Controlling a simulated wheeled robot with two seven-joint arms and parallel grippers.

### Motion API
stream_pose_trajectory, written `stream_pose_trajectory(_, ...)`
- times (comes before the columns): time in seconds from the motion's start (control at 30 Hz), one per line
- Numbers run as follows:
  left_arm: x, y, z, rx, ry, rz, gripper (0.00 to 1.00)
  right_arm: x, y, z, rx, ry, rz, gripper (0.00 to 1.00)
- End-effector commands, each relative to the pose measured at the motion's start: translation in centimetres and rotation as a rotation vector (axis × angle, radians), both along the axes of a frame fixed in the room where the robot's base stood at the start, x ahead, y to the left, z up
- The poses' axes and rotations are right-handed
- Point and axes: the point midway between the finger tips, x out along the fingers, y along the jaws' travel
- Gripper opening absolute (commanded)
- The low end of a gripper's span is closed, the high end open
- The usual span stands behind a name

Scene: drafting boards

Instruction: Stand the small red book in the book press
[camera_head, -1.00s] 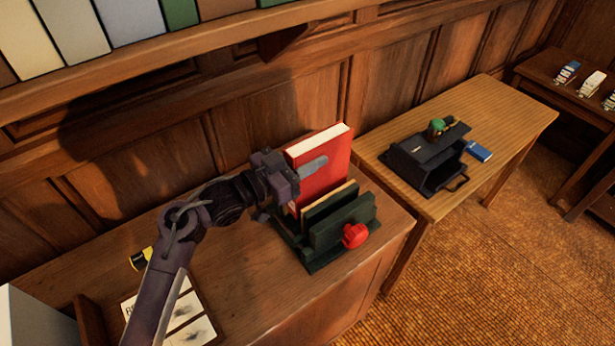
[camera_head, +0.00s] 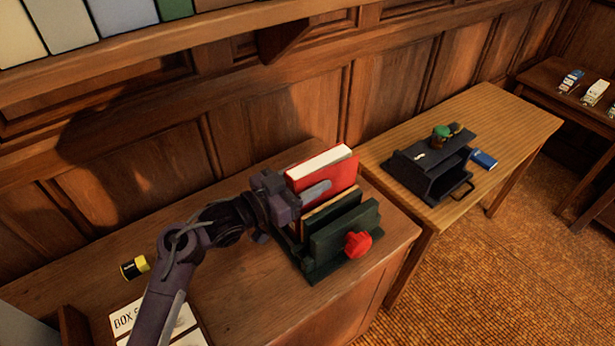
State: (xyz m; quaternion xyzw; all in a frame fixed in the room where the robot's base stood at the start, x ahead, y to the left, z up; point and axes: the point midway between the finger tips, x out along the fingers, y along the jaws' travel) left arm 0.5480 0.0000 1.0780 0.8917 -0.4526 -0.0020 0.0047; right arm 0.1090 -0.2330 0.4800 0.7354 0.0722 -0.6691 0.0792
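The small red book (camera_head: 340,175) stands upright with its pale page edges upward. Its lower part is hidden behind the boards of the dark green book press (camera_head: 345,228), which has a red knob (camera_head: 357,244) at its front. My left gripper (camera_head: 318,188) reaches in from the left and is shut on the red book, with one grey finger lying across its near face. The other finger is hidden behind the book. I cannot see whether the book's bottom touches the press base. My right gripper is not in view.
The press stands near the right end of a wooden desk (camera_head: 225,280). A yellow-and-black roll (camera_head: 134,267) and printed sheets lie at left. A lighter table (camera_head: 415,205) beyond a narrow gap carries a black holder (camera_head: 430,170) and a blue box (camera_head: 483,159). Panelling rises behind.

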Motion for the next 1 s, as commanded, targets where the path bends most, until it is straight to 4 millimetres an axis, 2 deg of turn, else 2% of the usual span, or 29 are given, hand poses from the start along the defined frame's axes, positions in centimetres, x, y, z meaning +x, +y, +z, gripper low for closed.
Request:
stream_pose_trajectory(0.37, -0.2, 0.4, 0.4, 0.001, 0.001, 0.001, 0.54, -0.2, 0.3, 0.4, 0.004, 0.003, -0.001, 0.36)
stream_pose_trajectory(0.8, -5.4, 7.3, 0.5, 0.004, 0.003, 0.0, 0.54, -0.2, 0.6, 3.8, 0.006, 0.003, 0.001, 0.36)
stream_pose_trajectory(1.0, -6.8, 9.2, 0.4, 0.001, 0.001, -0.001, 0.54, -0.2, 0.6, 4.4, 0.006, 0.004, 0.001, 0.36)
